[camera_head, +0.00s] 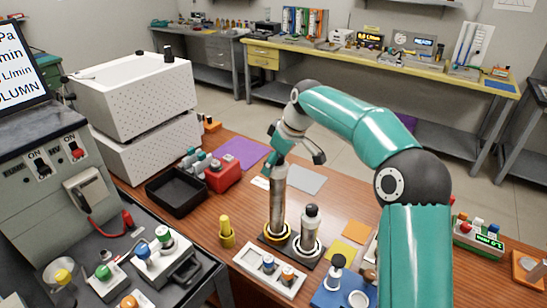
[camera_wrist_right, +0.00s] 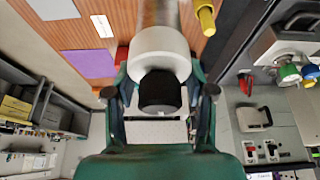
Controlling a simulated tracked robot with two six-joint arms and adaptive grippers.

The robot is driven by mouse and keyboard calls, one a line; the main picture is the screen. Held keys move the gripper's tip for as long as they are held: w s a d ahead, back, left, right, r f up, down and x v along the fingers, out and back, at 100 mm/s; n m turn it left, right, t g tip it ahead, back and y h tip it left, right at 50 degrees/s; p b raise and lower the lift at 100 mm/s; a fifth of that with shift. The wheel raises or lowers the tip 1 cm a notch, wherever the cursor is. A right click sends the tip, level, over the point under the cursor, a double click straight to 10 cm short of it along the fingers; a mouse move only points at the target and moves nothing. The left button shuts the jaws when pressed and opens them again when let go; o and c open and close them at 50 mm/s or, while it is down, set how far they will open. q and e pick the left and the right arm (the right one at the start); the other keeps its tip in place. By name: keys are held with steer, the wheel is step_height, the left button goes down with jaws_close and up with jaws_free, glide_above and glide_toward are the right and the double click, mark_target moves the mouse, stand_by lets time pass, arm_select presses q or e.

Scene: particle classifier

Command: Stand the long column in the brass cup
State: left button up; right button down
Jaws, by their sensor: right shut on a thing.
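The long column (camera_head: 279,195) is a grey metal tube that stands about upright in the head view. My right gripper (camera_head: 290,143) is shut on its upper end. In the right wrist view the column's white collar (camera_wrist_right: 160,48) and black cap (camera_wrist_right: 160,92) sit between the fingers of my right gripper (camera_wrist_right: 160,100). The brass cup (camera_head: 263,238) is a yellow ring on a dark base. The column's lower end is at this ring and appears inside it; whether it rests on the bottom is hidden. My left gripper is not in view.
A shorter dark-capped column (camera_head: 311,222) stands in the pale cup beside it. A yellow cylinder (camera_head: 227,236), a white rack (camera_head: 262,276) and a blue block (camera_head: 325,297) are close by. A black tray (camera_head: 158,190) and red box (camera_head: 226,180) lie left and behind.

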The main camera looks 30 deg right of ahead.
steer(key=shift+c, duration=1.9)
jaws_free()
steer(key=p+v, duration=0.1)
steer(key=v, duration=1.1)
